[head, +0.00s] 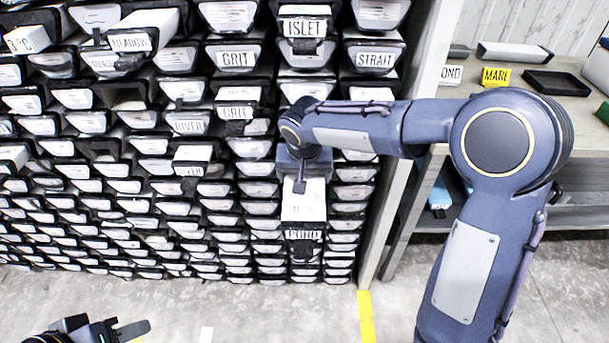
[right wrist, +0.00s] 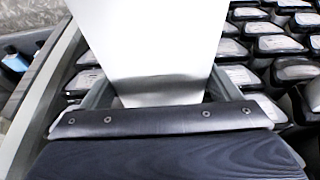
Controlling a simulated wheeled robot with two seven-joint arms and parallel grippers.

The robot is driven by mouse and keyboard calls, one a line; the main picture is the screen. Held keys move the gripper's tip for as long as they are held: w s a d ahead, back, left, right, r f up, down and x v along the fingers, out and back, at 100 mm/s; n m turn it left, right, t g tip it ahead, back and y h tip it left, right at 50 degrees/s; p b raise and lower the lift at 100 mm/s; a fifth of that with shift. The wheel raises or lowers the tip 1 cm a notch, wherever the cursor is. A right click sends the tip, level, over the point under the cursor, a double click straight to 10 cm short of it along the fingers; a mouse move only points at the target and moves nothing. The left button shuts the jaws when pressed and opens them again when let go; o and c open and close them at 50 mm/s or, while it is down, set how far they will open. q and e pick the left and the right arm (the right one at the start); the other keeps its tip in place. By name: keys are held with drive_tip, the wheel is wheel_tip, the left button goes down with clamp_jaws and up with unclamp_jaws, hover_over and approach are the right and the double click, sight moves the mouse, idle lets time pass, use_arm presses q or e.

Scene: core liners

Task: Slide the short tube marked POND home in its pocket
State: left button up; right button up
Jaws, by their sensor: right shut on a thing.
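The short tube marked POND (head: 303,212) is white on top, with a dark front end bearing its name. It sticks out of the lower right part of the rack, and the mouth of its pocket is hidden. My right gripper (head: 301,184) is shut on it from above, with the arm coming in from the right. In the right wrist view the white tube (right wrist: 150,50) lies between the two fingers (right wrist: 160,92). My left gripper (head: 108,328) is open and empty at the bottom left, well away from the rack.
A rack post (head: 405,140) stands to the right. The floor (head: 250,310) in front is clear.

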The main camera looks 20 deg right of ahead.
drive_tip(key=shift+w+d+r+p, duration=0.1)
drive_tip(key=shift+w+d+p, duration=0.3)
drive_tip(key=shift+w, duration=0.7)
drive_tip(key=shift+w+d+p, duration=0.25)
drive_tip(key=shift+w+p, duration=0.3)
drive_tip(key=shift+w, duration=0.6)
drive_tip(key=shift+w+d+r+p, duration=0.1)
drive_tip(key=shift+w+d+p, duration=0.3)
drive_tip(key=shift+w, duration=0.7)
drive_tip(key=shift+s+a+f, duration=0.1)
drive_tip(key=shift+s+a, duration=0.1)
drive_tip(key=shift+s, duration=0.05)
drive_tip(key=shift+s+a+b, duration=0.2)
drive_tip(key=shift+s+b, duration=0.25)
drive_tip(key=shift+s, duration=0.3)
drive_tip(key=shift+s+a+b, duration=0.25)
drive_tip(key=shift+s+b, duration=0.25)
drive_tip(key=shift+s, duration=0.25)
drive_tip(key=shift+s+a+b, duration=0.2)
drive_tip(key=shift+s+b, duration=0.25)
drive_tip(key=shift+s, duration=0.3)
drive_tip(key=shift+s+a+b, duration=0.35)
drive_tip(key=shift+s+b, duration=0.15)
drive_tip(key=shift+s, duration=0.7)
drive_tip(key=shift+s+a+b, duration=0.35)
drive_tip(key=shift+s+b, duration=0.2)
drive_tip(key=shift+s, duration=0.65)
drive_tip(key=shift+s+a+b, duration=0.35)
drive_tip(key=shift+s+b, duration=0.15)
drive_tip(key=shift+s, duration=0.7)
